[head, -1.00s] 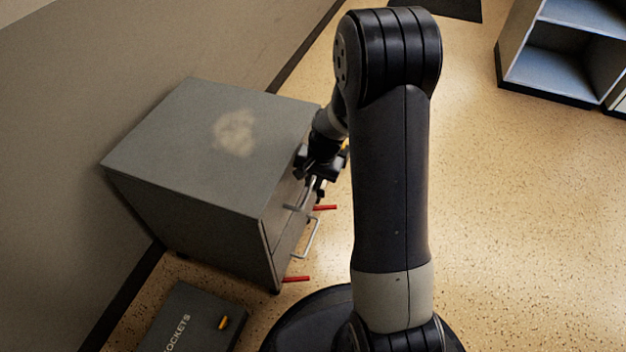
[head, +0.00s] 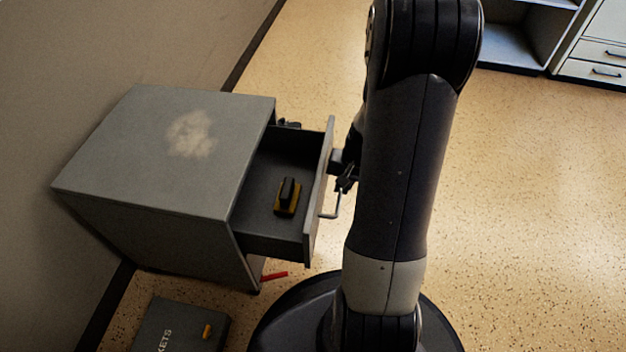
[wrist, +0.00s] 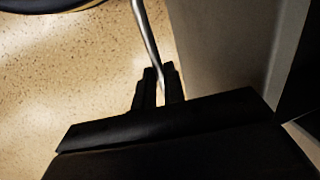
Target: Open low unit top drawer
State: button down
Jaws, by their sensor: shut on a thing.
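The low unit (head: 130,140) is a grey cabinet with a pale smudge on its top, standing against the wall. Its top drawer (head: 318,190) is pulled well out, and a yellow and black object (head: 287,197) lies inside it. My gripper (head: 346,184) is at the drawer front, partly hidden behind my arm. In the wrist view my gripper (wrist: 160,85) is shut on the drawer's metal bar handle (wrist: 146,30), with the drawer front (wrist: 225,50) close on the right.
A dark case (head: 180,325) with a yellow latch lies on the floor in front of the unit. A red handle (head: 274,276) sticks out low on the unit. Open shelving (head: 510,45) and a drawer cabinet (head: 600,55) stand at the far right. The floor between is clear.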

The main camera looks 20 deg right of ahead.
jog(key=s+d, duration=0.7)
jog(key=d, duration=0.3)
jog(key=shift+s, duration=0.2)
jog(key=c, duration=1.5)
grip_release()
notch_tip(320, 180, up, 11)
jog(key=s+d+p, duration=0.1)
jog(key=p, duration=0.3)
jog(key=shift+d+f, duration=0.2)
jog(key=shift+d, duration=0.2)
notch_tip(320, 180, down, 11)
jog(key=w+a+b, duration=0.1)
jog(key=a+b, duration=0.1)
jog(key=b, duration=0.2)
jog(key=shift+w+r, duration=0.2)
